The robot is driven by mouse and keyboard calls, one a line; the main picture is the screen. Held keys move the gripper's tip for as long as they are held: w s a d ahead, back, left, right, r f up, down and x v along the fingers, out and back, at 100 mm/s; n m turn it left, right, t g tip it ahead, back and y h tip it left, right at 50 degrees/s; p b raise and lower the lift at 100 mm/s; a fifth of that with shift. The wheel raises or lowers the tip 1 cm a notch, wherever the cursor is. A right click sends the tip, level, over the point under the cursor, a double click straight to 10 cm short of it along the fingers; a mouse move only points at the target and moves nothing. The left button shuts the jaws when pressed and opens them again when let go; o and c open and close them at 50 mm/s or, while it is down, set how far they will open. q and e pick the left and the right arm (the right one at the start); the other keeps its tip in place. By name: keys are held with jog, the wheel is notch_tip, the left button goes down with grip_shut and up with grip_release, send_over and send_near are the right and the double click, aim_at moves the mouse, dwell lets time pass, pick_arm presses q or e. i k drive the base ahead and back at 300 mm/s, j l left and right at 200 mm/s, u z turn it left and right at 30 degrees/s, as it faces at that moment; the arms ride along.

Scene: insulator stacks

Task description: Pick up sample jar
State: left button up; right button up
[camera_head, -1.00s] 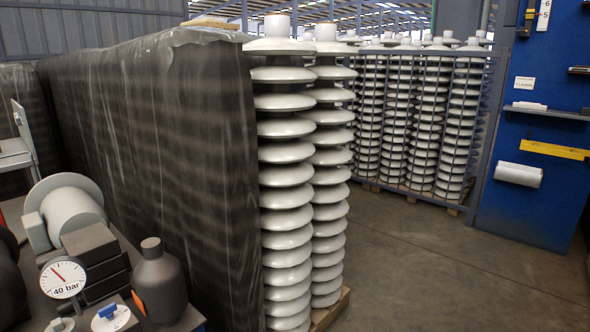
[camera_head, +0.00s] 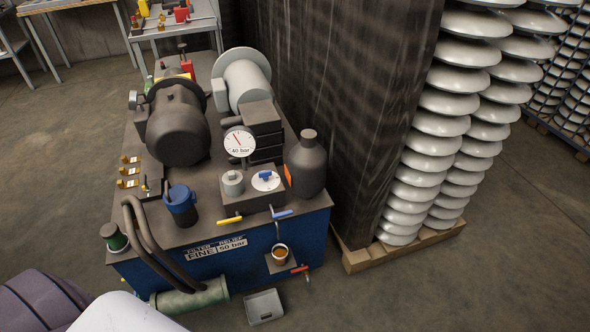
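A small cup-like jar (camera_head: 280,254) with amber-brown contents and a pale rim stands upright on a small bracket shelf (camera_head: 276,266). The shelf juts from the front of the blue hydraulic unit (camera_head: 144,272). This looks like the sample jar. A tap with a red handle (camera_head: 300,269) is just right of it. A blue-handled tap (camera_head: 281,213) is above it. Neither of my grippers shows in the view.
A dark bottle (camera_head: 308,168), a gauge (camera_head: 239,142), and a blue-topped filter (camera_head: 181,205) stand on the unit. A grey tray (camera_head: 264,306) lies on the floor below. A pallet (camera_head: 400,249) with white insulator stacks is to the right. Floor at lower right is clear.

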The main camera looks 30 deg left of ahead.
aim_at(279, 252)
jog(key=u, duration=0.9)
